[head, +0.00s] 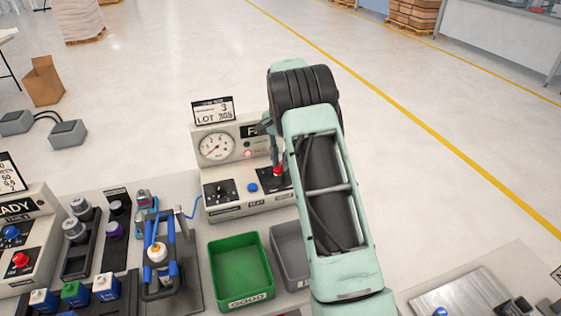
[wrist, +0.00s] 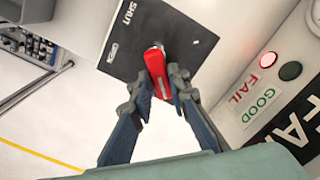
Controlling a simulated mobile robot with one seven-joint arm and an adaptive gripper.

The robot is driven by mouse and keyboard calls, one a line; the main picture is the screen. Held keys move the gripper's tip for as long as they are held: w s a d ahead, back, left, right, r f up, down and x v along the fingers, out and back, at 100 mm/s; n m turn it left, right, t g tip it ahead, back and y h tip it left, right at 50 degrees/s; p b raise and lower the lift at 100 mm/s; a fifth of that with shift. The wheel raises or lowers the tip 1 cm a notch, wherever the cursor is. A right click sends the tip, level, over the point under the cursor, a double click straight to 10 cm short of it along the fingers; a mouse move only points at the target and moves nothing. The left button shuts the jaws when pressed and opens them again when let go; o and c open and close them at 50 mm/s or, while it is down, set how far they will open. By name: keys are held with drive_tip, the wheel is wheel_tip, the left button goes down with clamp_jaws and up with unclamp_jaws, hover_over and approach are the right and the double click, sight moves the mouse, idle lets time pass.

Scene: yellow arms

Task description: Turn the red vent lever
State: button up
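The red vent lever (wrist: 156,68) stands out from a black plate marked SHUT (wrist: 125,35) in the wrist view. My gripper (wrist: 160,90) has one finger on each side of the lever's free end, and both fingertips appear to touch it. In the head view a little of the red lever (head: 278,171) shows on the right of the test console (head: 225,208). My gripper (head: 275,150) comes down on it from above, partly hidden by my arm.
The console carries a gauge (head: 214,147), a black knob (head: 220,188) and a blue button (head: 252,187). The FAIL lamp (wrist: 268,59) glows red; the GOOD lamp (wrist: 290,71) looks dark. A green bin (head: 240,270) and a grey bin (head: 290,250) stand in front.

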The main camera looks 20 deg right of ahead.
sight(281, 164)
drive_tip(key=o, duration=0.5)
drive_tip(key=shift+c, duration=0.2)
wheel_tip(281, 164, up, 12)
drive_tip(key=shift+r, duration=0.1)
